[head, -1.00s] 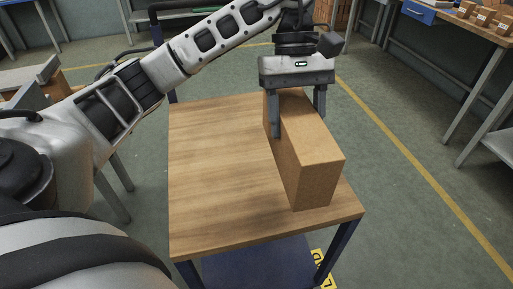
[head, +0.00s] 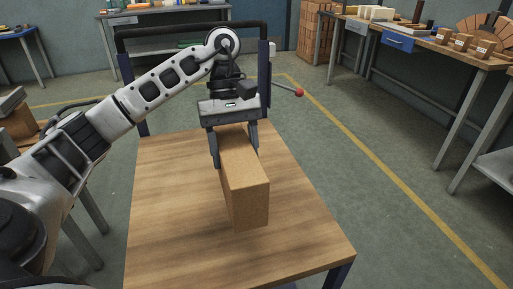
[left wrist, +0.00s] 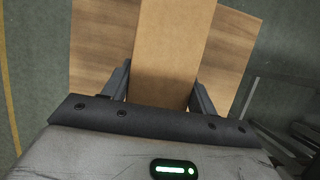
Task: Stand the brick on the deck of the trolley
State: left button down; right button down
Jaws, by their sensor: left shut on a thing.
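The brick (head: 245,190) is a long, tan block over the wooden deck of the trolley (head: 180,230) in the head view. My left gripper (head: 234,157) is shut on the far part of the brick, one finger on each side. The near end of the brick points towards me. I cannot tell whether its underside touches the deck. In the left wrist view the brick (left wrist: 168,50) lies between the fingers of my left gripper (left wrist: 160,90), with the deck (left wrist: 100,45) showing on both sides. My right gripper is not in view.
The trolley's dark push handle (head: 180,30) rises behind the deck. A lever with a red knob (head: 298,92) sticks out at its right. Benches with boxes (head: 462,42) stand at the right. The deck is bare around the brick, and the floor right of it is clear.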

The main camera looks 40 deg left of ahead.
pick_arm(q)
jog(key=a+f, duration=0.2)
jog(key=f, duration=0.1)
jog(key=shift+a+b, duration=0.3)
jog(key=shift+a+f, duration=0.4)
jog(key=shift+f, duration=0.15)
jog(key=shift+a+f, duration=0.15)
jog(key=shift+f, duration=1.55)
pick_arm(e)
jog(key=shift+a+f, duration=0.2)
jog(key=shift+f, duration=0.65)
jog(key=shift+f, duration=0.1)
pick_arm(q)
jog(key=shift+c, duration=2.2)
grip_release()
jog(key=shift+f, duration=0.15)
